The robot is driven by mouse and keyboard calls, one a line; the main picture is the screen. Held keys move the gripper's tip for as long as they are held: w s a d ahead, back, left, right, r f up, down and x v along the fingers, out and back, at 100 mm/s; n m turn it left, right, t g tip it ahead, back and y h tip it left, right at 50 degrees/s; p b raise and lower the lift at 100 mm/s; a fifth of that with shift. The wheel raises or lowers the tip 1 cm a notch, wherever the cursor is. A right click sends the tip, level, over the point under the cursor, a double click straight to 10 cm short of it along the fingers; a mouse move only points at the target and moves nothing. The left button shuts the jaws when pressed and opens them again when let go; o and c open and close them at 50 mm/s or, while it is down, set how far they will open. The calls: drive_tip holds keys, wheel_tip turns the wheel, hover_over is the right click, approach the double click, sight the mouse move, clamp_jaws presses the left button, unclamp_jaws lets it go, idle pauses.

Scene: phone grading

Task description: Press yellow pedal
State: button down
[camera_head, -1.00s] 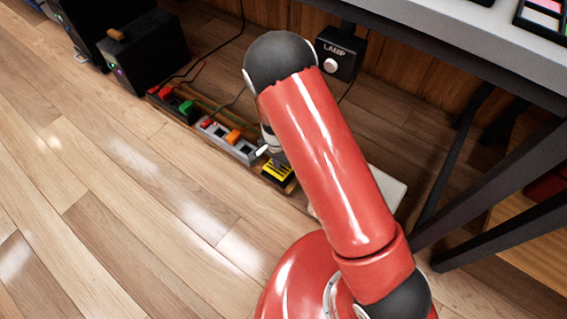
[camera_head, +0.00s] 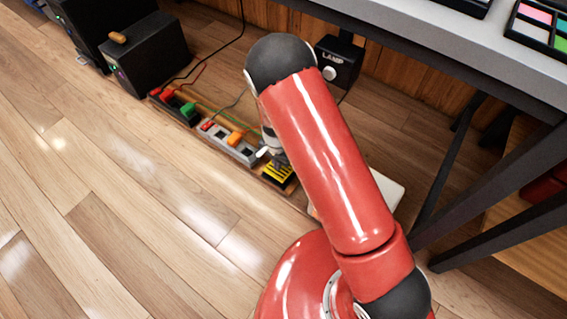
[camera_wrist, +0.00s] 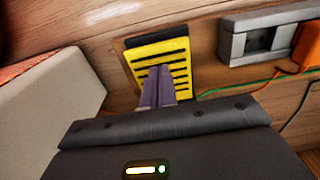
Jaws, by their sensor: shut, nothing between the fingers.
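The yellow pedal (camera_wrist: 180,62) has black stripes and a black end, and is mounted on a wooden board on the floor. In the head view the yellow pedal (camera_head: 279,172) is partly hidden by my arm. My gripper (camera_wrist: 160,70) is shut and empty, its two purple-grey fingers side by side. The fingertips overlap the middle of the pedal's striped face in the wrist view; I cannot tell whether they touch it. In the head view the fingers are mostly hidden behind my arm.
A grey power strip (camera_head: 229,142) with an orange plug lies beside the pedal, with red and green connectors (camera_head: 178,104) further left. A black box (camera_head: 143,52) stands behind these. A lamp switch box (camera_head: 338,62) and table legs are at right. Floor at left is clear.

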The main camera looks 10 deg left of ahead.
wheel_tip(320, 180, up, 6)
drive_tip(key=p, duration=0.4)
drive_tip(key=shift+f, duration=0.1)
idle(0.5)
